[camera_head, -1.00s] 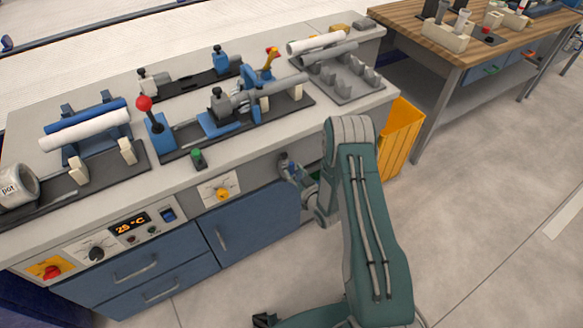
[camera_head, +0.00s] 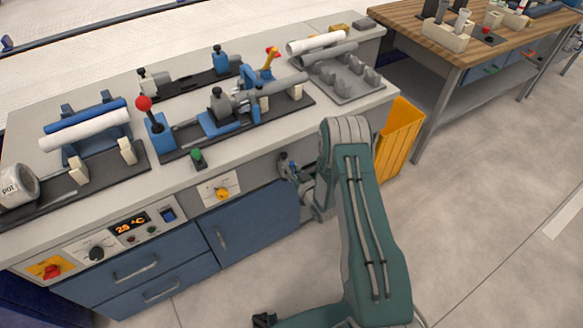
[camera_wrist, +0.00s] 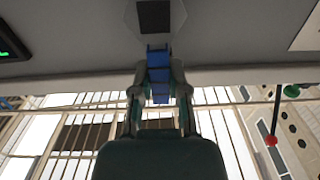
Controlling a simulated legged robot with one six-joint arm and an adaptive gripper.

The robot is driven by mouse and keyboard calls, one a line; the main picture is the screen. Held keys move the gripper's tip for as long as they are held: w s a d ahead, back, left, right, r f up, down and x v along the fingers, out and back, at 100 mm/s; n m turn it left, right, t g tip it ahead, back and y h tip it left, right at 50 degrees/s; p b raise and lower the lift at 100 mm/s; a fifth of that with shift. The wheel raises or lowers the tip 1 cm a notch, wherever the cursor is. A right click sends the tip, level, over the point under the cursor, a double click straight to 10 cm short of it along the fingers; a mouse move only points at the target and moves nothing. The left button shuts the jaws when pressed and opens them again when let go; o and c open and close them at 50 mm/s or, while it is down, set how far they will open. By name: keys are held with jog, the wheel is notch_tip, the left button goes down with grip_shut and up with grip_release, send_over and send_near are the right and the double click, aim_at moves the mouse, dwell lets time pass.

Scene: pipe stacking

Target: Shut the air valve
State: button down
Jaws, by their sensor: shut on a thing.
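My gripper (camera_wrist: 158,95) is shut on a blue handle (camera_wrist: 157,72), which I take to be the air valve's handle. The handle sits between my fingers and points toward the wrist camera. Behind it is a dark square (camera_wrist: 155,16) on a pale plate on the cabinet front. In the head view my gripper (camera_head: 287,168) is at the front face of the bench, right of the yellow knob. There my gripper and wrist hide most of the valve.
A yellow rotary knob (camera_head: 222,194) is on a white plate left of my gripper. A green button (camera_head: 198,156) is near the bench edge. Pipes and clamps cover the bench top (camera_head: 245,135). A yellow bin (camera_head: 401,135) stands right of my arm. Open floor lies to the right.

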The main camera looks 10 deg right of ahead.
jog(key=w+d+f+m, duration=0.1)
jog(key=d+f+m, duration=0.4)
jog(key=m, duration=1.2)
jog(key=shift+w+d+f+m, duration=0.15)
jog(key=shift+w+f+m, duration=0.05)
jog(key=shift+w+m, duration=0.2)
jog(key=shift+f, duration=0.15)
dwell(0.3)
jog(key=c, duration=0.6)
grip_release()
jog(key=shift+s, duration=0.1)
